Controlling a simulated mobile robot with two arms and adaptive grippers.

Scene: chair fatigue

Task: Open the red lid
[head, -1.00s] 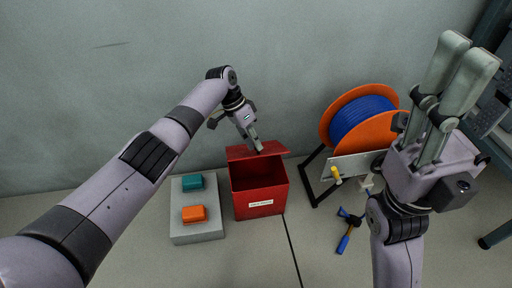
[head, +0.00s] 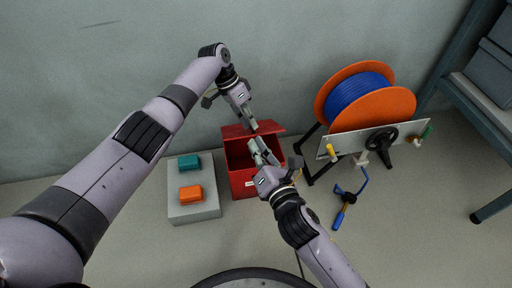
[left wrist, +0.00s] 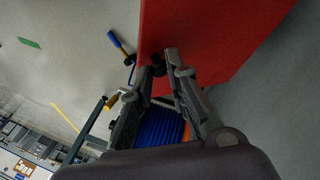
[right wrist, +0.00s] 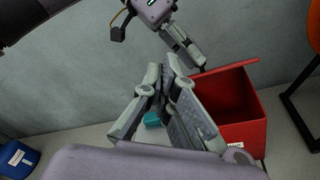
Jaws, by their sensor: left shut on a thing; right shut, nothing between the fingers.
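The red box (head: 239,187) stands on the floor in the head view, its top open. Its red lid (head: 233,132) is raised at the back, and its underside or face fills part of the left wrist view (left wrist: 205,35). My left gripper (head: 252,126) is shut on the lid's edge, above the back of the box. My right gripper (head: 258,150) is shut and empty, over the box opening in the head view and hiding part of it. In the right wrist view the right fingertips (right wrist: 163,78) are left of the box (right wrist: 240,140); contact cannot be told.
Left of the box, a grey block (head: 190,213) bears a teal piece (head: 190,162) and an orange piece (head: 191,193). Right of it stands an orange reel (head: 402,103) with blue cable on a frame. A shelf (head: 477,105) stands far right.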

